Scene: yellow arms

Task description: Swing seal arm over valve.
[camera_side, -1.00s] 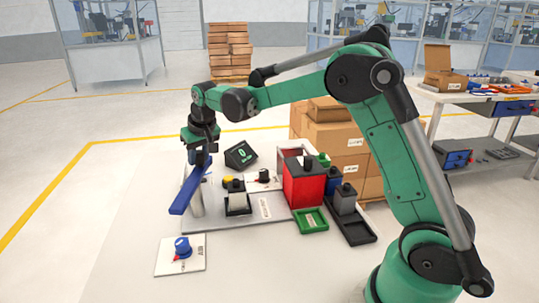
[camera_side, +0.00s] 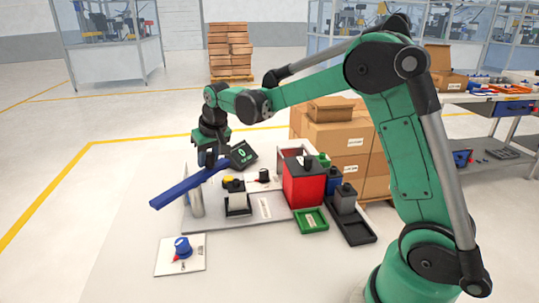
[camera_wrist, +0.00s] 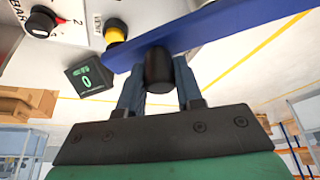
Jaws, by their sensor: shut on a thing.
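The seal arm is a long blue bar (camera_side: 178,191) lying across a grey post (camera_side: 196,201) at the left of a grey base plate; it also crosses the top of the wrist view (camera_wrist: 205,37). My gripper (camera_side: 212,162) is above the bar's far end. In the wrist view my gripper (camera_wrist: 160,80) has its two fingers on either side of a black knob (camera_wrist: 159,66) at the bar and is shut on it. I cannot tell which part is the valve.
A yellow button (camera_wrist: 115,33), a black dial (camera_wrist: 40,22) and a display reading 0 (camera_wrist: 88,76) are close to the bar. A blue knob on a white plate (camera_side: 167,263) sits in front. Red and blue containers and trays (camera_side: 311,220) stand right.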

